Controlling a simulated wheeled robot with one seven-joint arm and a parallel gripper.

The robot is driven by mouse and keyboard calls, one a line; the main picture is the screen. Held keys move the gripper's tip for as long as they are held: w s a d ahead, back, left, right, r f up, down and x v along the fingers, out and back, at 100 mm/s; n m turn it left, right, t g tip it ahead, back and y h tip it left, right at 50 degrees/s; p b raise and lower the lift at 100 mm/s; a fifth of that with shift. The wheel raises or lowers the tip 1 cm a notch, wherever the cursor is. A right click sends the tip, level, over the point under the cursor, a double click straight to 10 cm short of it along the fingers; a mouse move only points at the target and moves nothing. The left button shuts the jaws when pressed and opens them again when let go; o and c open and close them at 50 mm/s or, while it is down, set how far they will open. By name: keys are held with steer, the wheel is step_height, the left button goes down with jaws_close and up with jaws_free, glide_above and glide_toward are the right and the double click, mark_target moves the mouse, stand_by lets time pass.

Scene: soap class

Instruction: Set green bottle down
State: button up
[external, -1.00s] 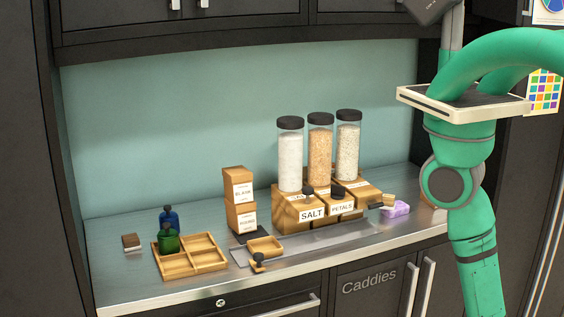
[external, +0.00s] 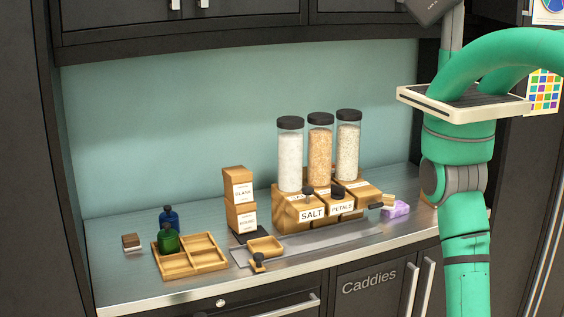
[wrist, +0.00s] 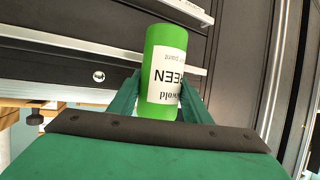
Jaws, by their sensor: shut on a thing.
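A bright green bottle (wrist: 160,47) with a white label stands out in the middle of the wrist view. The label's letters, partly readable as "EEN", appear upside down. My gripper (wrist: 162,85) is shut on it, one green finger on each side. The fingers cover part of its sides, and its lower end is cut off behind the gripper body. The external view does not show my gripper or this bottle. A darker green bottle (external: 168,243) stands in the wooden divided tray (external: 207,268) on the counter, with a blue bottle (external: 169,217) behind it.
The metal counter (external: 130,290) also bears stacked boxes (external: 240,205), a small wooden tray (external: 266,250), wooden bins with tall jars (external: 291,160) and a purple block (external: 396,209). Dark drawer fronts (wrist: 70,68) with a handle lie beyond the held bottle.

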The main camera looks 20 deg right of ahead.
steer(key=w+a+r+m+h, duration=0.15)
steer(key=w+r, duration=0.25)
steer(key=r, duration=0.4)
steer(key=w+a+r+m+h, duration=0.1)
steer(key=w+a+r+h, duration=0.15)
steer(key=w+r, duration=0.4)
steer(key=w+d+r+m+h, duration=0.2)
steer(key=w+d+r+m, duration=0.15)
steer(key=w+r, duration=0.65)
steer(key=w+d+r+m+h, duration=0.2)
steer(key=w+d+r+h, duration=0.15)
steer(key=w+r, duration=0.65)
steer(key=w+d+f+m+h, duration=0.2)
steer(key=w+d+f, duration=0.1)
steer(key=w+d, duration=1.3)
steer(key=f, duration=0.6)
steer(key=w+a+f, duration=0.1)
steer(key=f, duration=0.4)
steer(key=a+f, duration=0.1)
steer(key=f, duration=0.5)
steer(key=shift+w+a+f, duration=0.2)
steer(key=shift+w+f, duration=0.15)
steer(key=o, duration=1)
steer(key=shift+f, duration=0.1)
steer(key=shift+o, duration=0.2)
steer(key=shift+s, duration=0.1)
